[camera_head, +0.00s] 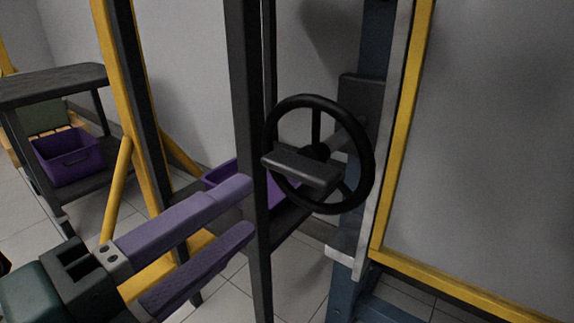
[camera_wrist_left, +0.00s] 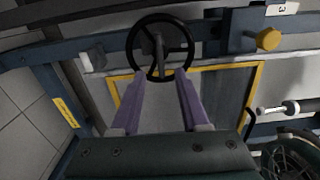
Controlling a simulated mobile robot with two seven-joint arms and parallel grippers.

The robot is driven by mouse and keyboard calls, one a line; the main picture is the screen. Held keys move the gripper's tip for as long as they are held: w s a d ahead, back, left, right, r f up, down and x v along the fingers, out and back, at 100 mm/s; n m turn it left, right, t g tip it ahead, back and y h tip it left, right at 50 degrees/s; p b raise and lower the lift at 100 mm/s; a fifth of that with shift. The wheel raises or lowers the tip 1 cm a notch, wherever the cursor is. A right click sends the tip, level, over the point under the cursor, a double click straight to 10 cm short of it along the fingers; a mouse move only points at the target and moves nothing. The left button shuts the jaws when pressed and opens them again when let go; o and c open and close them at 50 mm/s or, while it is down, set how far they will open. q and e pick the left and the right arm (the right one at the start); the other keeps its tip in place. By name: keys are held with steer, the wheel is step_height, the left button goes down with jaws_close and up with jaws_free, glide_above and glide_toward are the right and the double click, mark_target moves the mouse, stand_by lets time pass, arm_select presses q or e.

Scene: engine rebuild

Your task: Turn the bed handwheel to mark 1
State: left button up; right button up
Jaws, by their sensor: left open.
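The bed handwheel (camera_head: 361,181) is a black ring with spokes and a dark block-like grip across its front, mounted on a blue post. It also shows in the left wrist view (camera_wrist_left: 188,47), straight beyond my fingers. My left gripper (camera_head: 247,211) has two long purple fingers, held apart with nothing between them. In the head view its fingertips are left of the wheel, near a dark upright post. In the left wrist view the fingertips (camera_wrist_left: 157,78) reach toward the wheel's lower rim; I cannot tell whether they touch. No mark 1 is readable. My right gripper is not in view.
A dark upright post (camera_head: 247,100) stands between my fingertips and the wheel in the head view. A yellow frame (camera_head: 390,215) borders a grey panel at right. A purple bin (camera_head: 70,160) sits on a shelf at left. A yellow knob (camera_wrist_left: 267,39) is right of the wheel.

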mark_target(290, 175)
arm_select(q)
steer(key=b+x, duration=0.2)
steer(key=x, duration=0.5)
steer(key=shift+w+d+f+b, duration=0.1)
steer(key=shift+b, duration=0.2)
steer(key=shift+w+d, duration=0.35)
steer(key=shift+w, duration=0.1)
jaws_close()
